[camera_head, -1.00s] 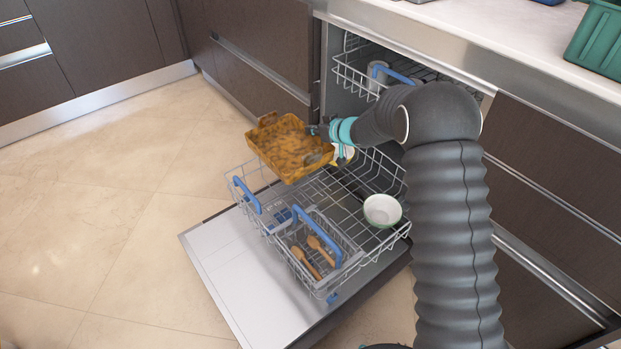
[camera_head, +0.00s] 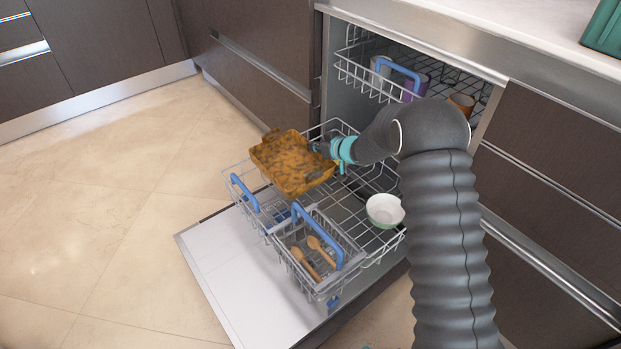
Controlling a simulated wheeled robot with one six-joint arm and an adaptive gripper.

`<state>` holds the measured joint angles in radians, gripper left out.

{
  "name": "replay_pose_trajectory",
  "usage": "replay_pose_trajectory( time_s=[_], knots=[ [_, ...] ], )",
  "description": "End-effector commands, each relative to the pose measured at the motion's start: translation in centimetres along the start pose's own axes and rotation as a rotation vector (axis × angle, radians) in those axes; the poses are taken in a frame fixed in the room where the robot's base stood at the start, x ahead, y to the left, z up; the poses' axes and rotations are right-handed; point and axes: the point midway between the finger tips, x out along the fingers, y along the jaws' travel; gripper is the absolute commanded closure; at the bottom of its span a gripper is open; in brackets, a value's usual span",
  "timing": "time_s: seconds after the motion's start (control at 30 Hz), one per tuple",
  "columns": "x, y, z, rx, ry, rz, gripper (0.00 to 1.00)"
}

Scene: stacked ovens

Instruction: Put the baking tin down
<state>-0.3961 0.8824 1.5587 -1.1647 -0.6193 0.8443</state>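The baking tin (camera_head: 290,163) is a rectangular, orange-brown, blotchy tin with raised handles at its ends. It is over the back left part of the dishwasher's lower rack (camera_head: 345,245). I cannot tell whether its underside touches the wires. My gripper (camera_head: 322,150) is at the tin's right side, reaching in from the right with a teal band at the wrist. Its fingers are small and partly hidden against the tin, but they appear closed on its edge.
A white bowl with a green outside (camera_head: 385,210) sits at the rack's right. A cutlery basket (camera_head: 315,250) with wooden utensils is at the front. The open door (camera_head: 235,270) lies below. The upper rack (camera_head: 375,75) holds cups. The floor at left is clear.

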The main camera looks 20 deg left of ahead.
Motion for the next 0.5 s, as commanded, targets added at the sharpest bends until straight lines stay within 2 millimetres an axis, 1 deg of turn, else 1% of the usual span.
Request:
replay_pose_trajectory(
  time_s=[0.03, 0.2, 0.43, 0.5],
  knots=[
    [0.6, 0.1, 1.1, 0.002, -0.001, -0.001, 1.00],
    [1.7, 0.3, 3.2, 0.001, 0.001, -0.001, 1.00],
    [2.4, 0.5, 4.4, 0.001, 0.001, 0.000, 1.00],
    [2.8, 0.6, 5.2, 0.001, 0.000, 0.000, 1.00]
  ],
)
